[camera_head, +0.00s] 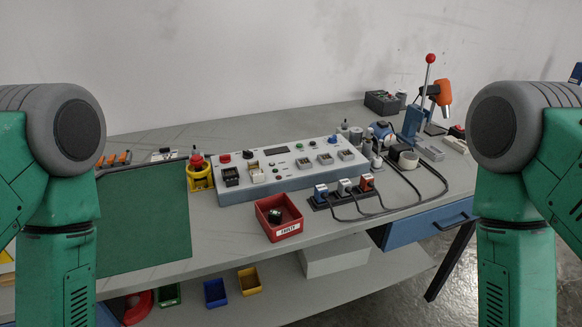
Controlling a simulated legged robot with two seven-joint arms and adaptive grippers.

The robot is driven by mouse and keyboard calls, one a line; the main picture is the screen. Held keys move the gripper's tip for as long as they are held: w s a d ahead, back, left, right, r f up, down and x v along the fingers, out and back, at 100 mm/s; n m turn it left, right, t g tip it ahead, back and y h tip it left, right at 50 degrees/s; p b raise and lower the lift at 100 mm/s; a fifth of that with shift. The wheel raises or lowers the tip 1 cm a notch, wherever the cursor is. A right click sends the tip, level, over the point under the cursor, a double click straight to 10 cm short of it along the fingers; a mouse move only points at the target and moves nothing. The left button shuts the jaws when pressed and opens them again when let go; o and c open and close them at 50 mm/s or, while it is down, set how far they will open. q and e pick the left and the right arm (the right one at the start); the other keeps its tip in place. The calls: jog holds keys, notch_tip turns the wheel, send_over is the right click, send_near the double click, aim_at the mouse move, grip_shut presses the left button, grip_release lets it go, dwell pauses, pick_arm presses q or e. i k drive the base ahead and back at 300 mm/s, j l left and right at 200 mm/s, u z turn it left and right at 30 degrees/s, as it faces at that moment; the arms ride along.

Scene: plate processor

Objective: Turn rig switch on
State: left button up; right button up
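A long light-grey control rig (290,184) lies on the table in the middle of the view. Its sloped top carries a red button (225,158), a small dark display (276,150), a green button (299,147) and a blue button (333,140). A black switch block (231,176) and a pale switch (256,173) sit at its left end. Several small switch modules are on its right half. The position of each switch is too small to tell. Both my arms come down at the picture's sides, and their grippers are out of view below, away from the rig.
A red bin (277,228) stands in front of the rig with a dark object inside. A power strip (345,196) with plugs and cables lies right of it. A yellow-and-red emergency stop (199,174) is at the rig's left. A green mat (145,222) covers the left table.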

aim_at(224, 159)
jog(key=i+l, duration=0.2)
jog(key=l, duration=0.2)
jog(key=i+l+u, duration=0.1)
jog(key=i+l, duration=0.35)
jog(key=l, duration=0.3)
jog(key=u, duration=0.05)
